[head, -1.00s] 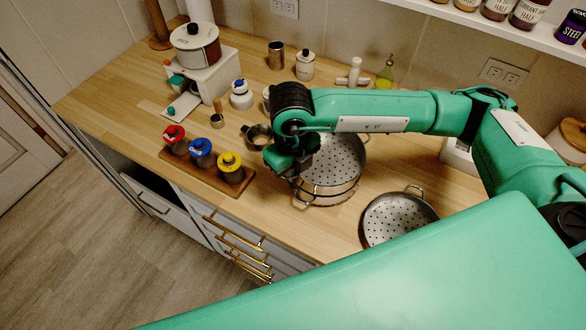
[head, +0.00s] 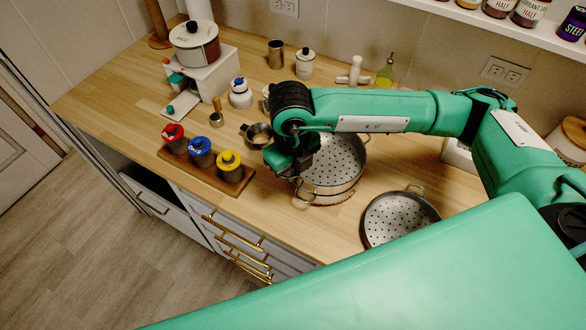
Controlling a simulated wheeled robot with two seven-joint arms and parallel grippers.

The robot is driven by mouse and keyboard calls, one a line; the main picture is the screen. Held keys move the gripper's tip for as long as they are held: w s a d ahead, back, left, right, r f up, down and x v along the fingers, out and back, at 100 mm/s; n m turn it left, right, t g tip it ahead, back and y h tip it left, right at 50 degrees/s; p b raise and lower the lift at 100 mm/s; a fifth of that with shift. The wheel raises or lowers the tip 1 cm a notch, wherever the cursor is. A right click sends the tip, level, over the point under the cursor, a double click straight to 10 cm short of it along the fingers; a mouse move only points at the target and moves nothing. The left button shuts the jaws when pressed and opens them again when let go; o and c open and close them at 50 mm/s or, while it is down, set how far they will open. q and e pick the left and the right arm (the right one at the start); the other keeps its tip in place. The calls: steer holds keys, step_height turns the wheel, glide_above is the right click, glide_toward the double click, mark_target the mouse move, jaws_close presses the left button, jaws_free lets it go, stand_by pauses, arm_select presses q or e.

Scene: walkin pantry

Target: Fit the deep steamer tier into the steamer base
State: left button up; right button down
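A deep perforated steel steamer tier (head: 340,158) sits at the middle of the counter, partly behind my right arm. It appears to rest on or in a wider steel vessel below, likely the steamer base (head: 334,201); whether it is fully seated I cannot tell. My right gripper (head: 294,170) points down at the tier's left rim. Its fingertips are dark and largely hidden, so I cannot tell whether it is open or shut. My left gripper is not in view.
A shallower perforated steel pan (head: 398,216) with loop handles stands to the right. A small steel pot (head: 257,135) is close to the left of my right gripper. A wooden tray (head: 237,188) holds red, blue and yellow-lidded jars. The counter's front middle is clear.

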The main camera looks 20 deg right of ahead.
steer(key=c, duration=1.6)
jaws_free()
steer(key=shift+a+r+b, duration=0.15)
steer(key=shift+r+b, duration=1.25)
steer(key=shift+r, duration=5.55)
